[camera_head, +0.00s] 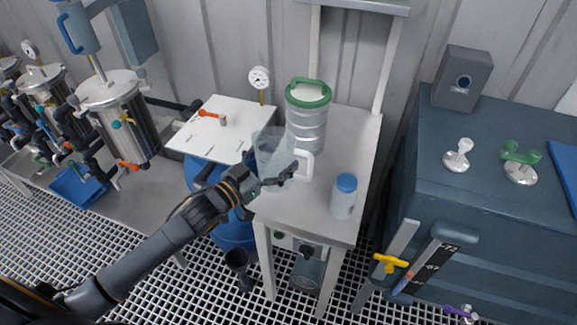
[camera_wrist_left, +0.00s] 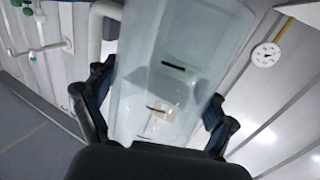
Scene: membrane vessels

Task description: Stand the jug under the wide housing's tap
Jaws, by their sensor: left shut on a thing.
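The jug (camera_head: 270,152) is a clear, pale vessel with a white handle (camera_head: 304,166), above or on the small white table. My left gripper (camera_head: 287,178) is at its near side, shut on it. In the left wrist view the jug (camera_wrist_left: 172,62) fills the middle, between the two fingers of the left gripper (camera_wrist_left: 155,108). I cannot tell whether its base touches the tabletop. The wide steel housing (camera_head: 116,118) seems to be the nearest of several at the left. Its orange-handled tap (camera_head: 129,166) is low on its front. My right gripper is not in view.
On the white table (camera_head: 308,212) stand a green-lidded container (camera_head: 306,115), close behind the jug, and a blue-capped bottle (camera_head: 344,196). A white board (camera_head: 190,139) with an orange-handled valve lies left. A blue tray (camera_head: 80,186) sits below the housings. A dark cabinet (camera_head: 425,185) stands right.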

